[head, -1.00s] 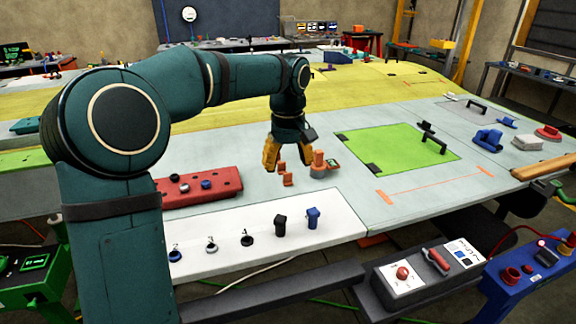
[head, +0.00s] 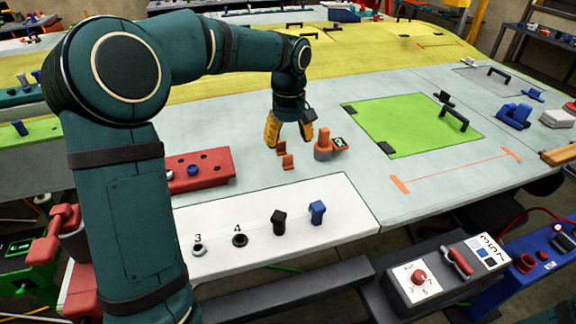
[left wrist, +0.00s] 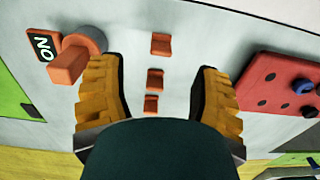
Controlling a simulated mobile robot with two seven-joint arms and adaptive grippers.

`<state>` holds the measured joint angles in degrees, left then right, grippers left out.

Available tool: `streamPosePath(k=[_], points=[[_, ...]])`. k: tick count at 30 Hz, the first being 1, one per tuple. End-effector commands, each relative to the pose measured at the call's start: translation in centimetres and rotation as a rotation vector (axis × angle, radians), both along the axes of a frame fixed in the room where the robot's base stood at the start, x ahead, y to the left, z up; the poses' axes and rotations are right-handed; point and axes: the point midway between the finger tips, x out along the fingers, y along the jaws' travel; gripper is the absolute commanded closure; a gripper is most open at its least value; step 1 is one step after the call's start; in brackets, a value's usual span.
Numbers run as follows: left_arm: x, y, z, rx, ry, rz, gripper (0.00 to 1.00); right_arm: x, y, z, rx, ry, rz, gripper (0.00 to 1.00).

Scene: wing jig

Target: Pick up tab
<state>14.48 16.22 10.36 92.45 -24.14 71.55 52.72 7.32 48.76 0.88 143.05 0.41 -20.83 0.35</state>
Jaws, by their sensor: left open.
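Small orange tab-like pieces (head: 287,161) stand on the light grey table top. In the left wrist view they show as three orange blocks in a line, the far one (left wrist: 161,44) apart from two nearer ones (left wrist: 155,79). I cannot tell whether they are separate or parts of one thing. My left gripper (head: 289,142) is open, yellow fingers pointing down over these pieces. In the left wrist view the nearer blocks lie between its spread fingers (left wrist: 157,85), with nothing gripped. My right gripper is not in view.
An orange post on a round base (head: 323,147), with a small sign, stands close right of the pieces. A red holed block (head: 213,160) lies to the left. A green panel (head: 405,125) lies right. A white board (head: 345,225) with several knobs is in front.

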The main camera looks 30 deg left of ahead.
Motion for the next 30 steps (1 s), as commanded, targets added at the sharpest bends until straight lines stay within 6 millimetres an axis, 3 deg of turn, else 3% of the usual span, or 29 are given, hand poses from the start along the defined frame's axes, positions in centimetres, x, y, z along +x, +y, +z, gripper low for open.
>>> streamPosePath(k=[3,11,21,28,29,30], points=[[0.0,0.0,-1.6,0.001,0.001,0.000,0.36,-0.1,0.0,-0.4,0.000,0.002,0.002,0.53],[-0.1,0.1,-3.0,0.001,0.001,-0.001,0.36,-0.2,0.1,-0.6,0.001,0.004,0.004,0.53],[-0.1,0.2,-7.3,0.001,0.001,0.000,0.36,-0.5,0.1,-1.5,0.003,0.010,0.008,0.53],[-0.1,0.2,-7.4,0.001,-0.001,0.000,0.36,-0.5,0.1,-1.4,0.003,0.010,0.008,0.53],[-0.1,0.2,-7.4,0.001,-0.001,0.000,0.37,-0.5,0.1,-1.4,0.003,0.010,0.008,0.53],[-0.1,0.2,-7.4,0.001,-0.001,0.000,0.51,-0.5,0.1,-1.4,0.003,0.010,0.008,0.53]])
